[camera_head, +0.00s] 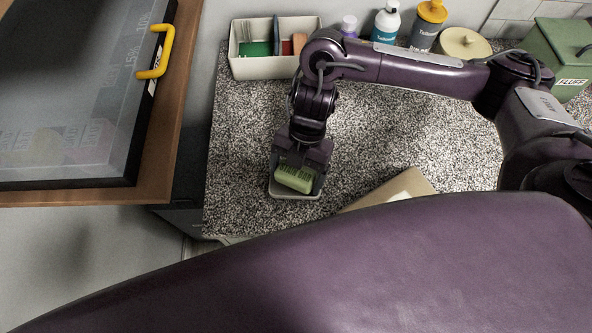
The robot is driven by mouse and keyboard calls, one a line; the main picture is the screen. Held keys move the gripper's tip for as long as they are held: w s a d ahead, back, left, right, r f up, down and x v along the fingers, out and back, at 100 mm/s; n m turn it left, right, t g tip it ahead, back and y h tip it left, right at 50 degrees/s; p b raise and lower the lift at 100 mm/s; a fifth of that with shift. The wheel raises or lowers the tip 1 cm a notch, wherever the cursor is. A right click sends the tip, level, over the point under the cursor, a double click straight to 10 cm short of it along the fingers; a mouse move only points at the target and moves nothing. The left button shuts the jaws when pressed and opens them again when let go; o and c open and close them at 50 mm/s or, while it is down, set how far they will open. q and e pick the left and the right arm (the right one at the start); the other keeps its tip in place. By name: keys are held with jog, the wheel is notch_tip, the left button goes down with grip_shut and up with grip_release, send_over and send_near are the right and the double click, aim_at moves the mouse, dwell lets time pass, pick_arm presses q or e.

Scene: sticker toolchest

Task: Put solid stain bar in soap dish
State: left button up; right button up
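The solid stain bar (293,179) is a pale green block with dark lettering on its side. It sits between the fingers of my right gripper (297,174), which looks shut on it. A shallow light-coloured soap dish (296,196) is on the speckled counter directly under the bar, and its front rim shows below it. The bar is over the dish and slightly slanted; I cannot tell whether it touches the dish floor. The gripper points down and hides the back of the dish. My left gripper is not in view.
A cream divided bin (251,66) stands at the back left of the speckled counter (237,140). A flat tan object (412,184) lies right of the dish.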

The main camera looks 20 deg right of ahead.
jog(key=shift+w+d+r, duration=0.1)
jog(key=shift+w+r, duration=0.15)
jog(key=shift+r, duration=0.1)
jog(key=v, duration=1.1)
jog(key=shift+r+p, duration=0.2)
jog(key=shift+p, duration=0.1)
jog(key=shift+s, duration=0.15)
